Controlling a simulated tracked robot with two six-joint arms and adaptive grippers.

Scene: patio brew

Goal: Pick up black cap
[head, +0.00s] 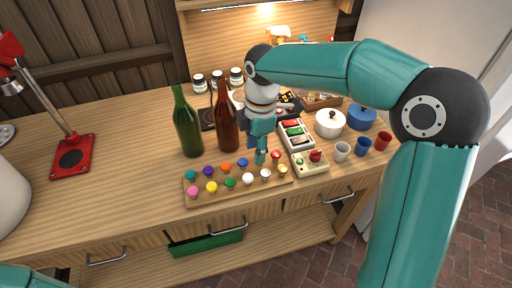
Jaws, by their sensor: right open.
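A wooden board (221,196) near the front of the counter holds two rows of round coloured caps. Visible ones include a teal cap (189,175), an orange cap (226,166), a blue cap (243,162) and a red cap (276,156). I cannot make out a black cap; my right gripper covers the back-row spot between the blue and red caps. My right gripper (260,157) points down over that spot, open; what lies between its fingers is too small to tell. My left gripper is out of view.
A green bottle (187,125) and a brown bottle (227,125) stand close behind the board. A small device with a red knob (309,162), several cups and a white pot (329,123) stand to the right. A red lever stand (72,157) is left; counter between is clear.

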